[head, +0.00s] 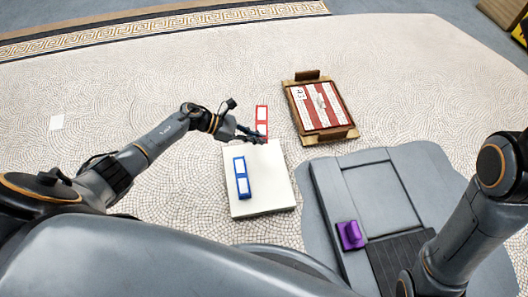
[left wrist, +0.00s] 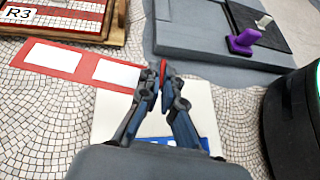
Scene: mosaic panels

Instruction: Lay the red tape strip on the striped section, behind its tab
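The red tape strip (head: 262,118), with white windows, is held at its near end by my left gripper (head: 258,138), above the floor at the back edge of the white block. In the left wrist view, the strip (left wrist: 86,68) stretches to the left from my left gripper's fingertips (left wrist: 162,72), which are closed on its red end. The striped section (head: 322,106), red and white, lies in a wooden-framed panel to the right of the strip, apart from it. A small pale piece (head: 319,101) stands near its middle. My right gripper is out of view.
A white block (head: 262,207) carries a blue strip (head: 242,178) with white windows. A grey panel (head: 382,190) with a purple piece (head: 350,235) lies at the right. Mosaic floor is clear between the white block and wooden frame (head: 331,139).

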